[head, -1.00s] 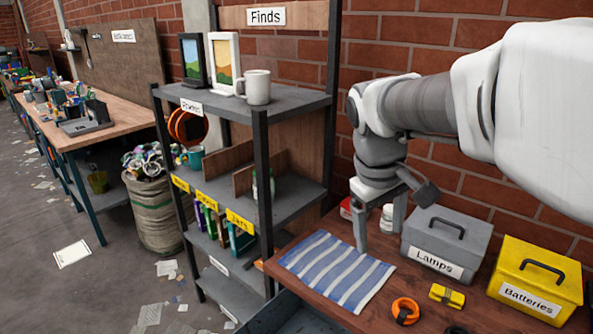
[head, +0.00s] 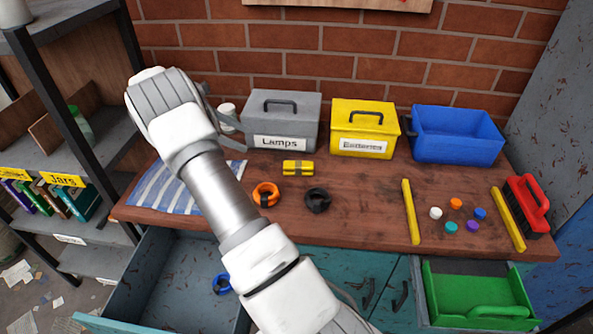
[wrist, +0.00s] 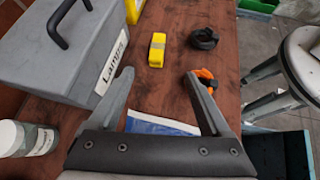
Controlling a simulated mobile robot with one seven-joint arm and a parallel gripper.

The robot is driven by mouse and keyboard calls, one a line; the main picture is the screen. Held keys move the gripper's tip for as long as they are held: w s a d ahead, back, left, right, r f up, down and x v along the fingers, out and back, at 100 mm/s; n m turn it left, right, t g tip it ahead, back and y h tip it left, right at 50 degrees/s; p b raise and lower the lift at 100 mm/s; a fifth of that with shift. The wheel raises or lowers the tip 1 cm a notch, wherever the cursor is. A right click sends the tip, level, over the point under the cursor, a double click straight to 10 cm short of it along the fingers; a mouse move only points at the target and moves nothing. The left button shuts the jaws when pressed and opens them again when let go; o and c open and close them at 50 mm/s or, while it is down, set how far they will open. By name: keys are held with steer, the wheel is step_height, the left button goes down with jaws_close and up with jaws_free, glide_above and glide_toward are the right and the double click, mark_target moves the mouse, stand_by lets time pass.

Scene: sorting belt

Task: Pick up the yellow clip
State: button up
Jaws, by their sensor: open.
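The yellow clip (head: 298,168), a small block with dark bands, lies on the brown bench top in front of the grey Lamps box. It also shows in the wrist view (wrist: 157,50), ahead of and between the fingertips, apart from them. My gripper (wrist: 160,78) is open and empty, with the Lamps box beside its left finger. In the head view my arm hides most of the gripper; part of it shows left of the Lamps box.
The Lamps box (head: 283,122), yellow Batteries box (head: 364,128) and blue bin (head: 457,135) stand along the wall. An orange clip (head: 266,194) and a black clip (head: 317,200) lie near the yellow clip. A striped cloth (head: 160,190) and white-lidded jar (head: 227,112) are at left.

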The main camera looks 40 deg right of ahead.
step_height(320, 180, down, 4)
steer(key=d, duration=0.1)
steer(key=b, duration=0.2)
glide_toward(298, 164)
steer(key=shift+n+g+h, duration=0.4)
steer(key=d+f, duration=0.1)
steer(key=s+d+f, duration=0.1)
steer(key=d+f, duration=0.1)
steer(key=shift+s+f, duration=0.3)
steer(key=shift+s, duration=0.1)
steer(key=shift+s+x, duration=0.2)
steer(key=shift+x, duration=2.55)
steer(key=shift+a+r, duration=0.1)
steer(key=shift+r, duration=0.15)
steer(key=shift+c, duration=0.4)
jaws_close()
